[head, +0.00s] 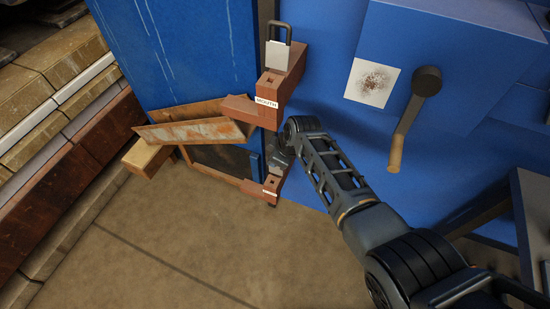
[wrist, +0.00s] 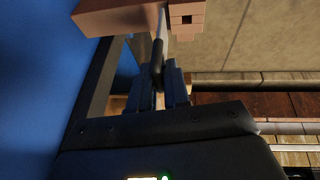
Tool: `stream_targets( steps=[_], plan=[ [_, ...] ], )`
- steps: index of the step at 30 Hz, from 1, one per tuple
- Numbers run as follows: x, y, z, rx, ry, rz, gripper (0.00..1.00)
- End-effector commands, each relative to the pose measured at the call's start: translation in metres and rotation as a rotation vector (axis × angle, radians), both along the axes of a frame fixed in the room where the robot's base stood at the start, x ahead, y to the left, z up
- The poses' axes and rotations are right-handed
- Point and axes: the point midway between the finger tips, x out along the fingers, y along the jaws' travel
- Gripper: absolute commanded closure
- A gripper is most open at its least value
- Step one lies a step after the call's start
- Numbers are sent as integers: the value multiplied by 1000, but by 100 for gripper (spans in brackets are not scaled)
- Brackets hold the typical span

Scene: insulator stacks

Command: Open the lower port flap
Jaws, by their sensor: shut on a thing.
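A rusty, tilted panel (head: 195,131), probably the port flap, slants out from the lower part of the blue cabinet. Under it a dark opening (head: 222,159) shows in a rusty frame; I cannot tell how far the flap stands open. My gripper (head: 262,163) is low at the cabinet's right edge, beside the opening, between two reddish brackets. In the wrist view, my gripper (wrist: 160,88) is shut on a dark handle (wrist: 157,62) on a thin pale rod. The handle's link to the flap is hidden.
A labelled reddish bracket (head: 267,97) with a padlock (head: 278,48) sits above my gripper, and a smaller bracket (head: 262,188) below. A crank lever (head: 409,120) hangs on the blue housing at right. Stacked beams (head: 60,110) fill the left. The floor (head: 200,250) in front is clear.

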Motion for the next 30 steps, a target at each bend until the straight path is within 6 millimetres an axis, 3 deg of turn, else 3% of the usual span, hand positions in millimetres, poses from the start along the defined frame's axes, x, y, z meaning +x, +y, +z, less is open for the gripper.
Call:
stream_targets(
  steps=[2, 3, 8, 19, 30],
  plan=[
    [1, -3, -1, -3, -4, -5, 100],
    [1, -3, -1, -3, -4, -5, 80],
    [1, -2, -1, -2, -3, -3, 65],
    [-1, -3, 6, 0, -3, -3, 64],
    [-14, -18, 50, 0, -5, -4, 64]
  ],
)
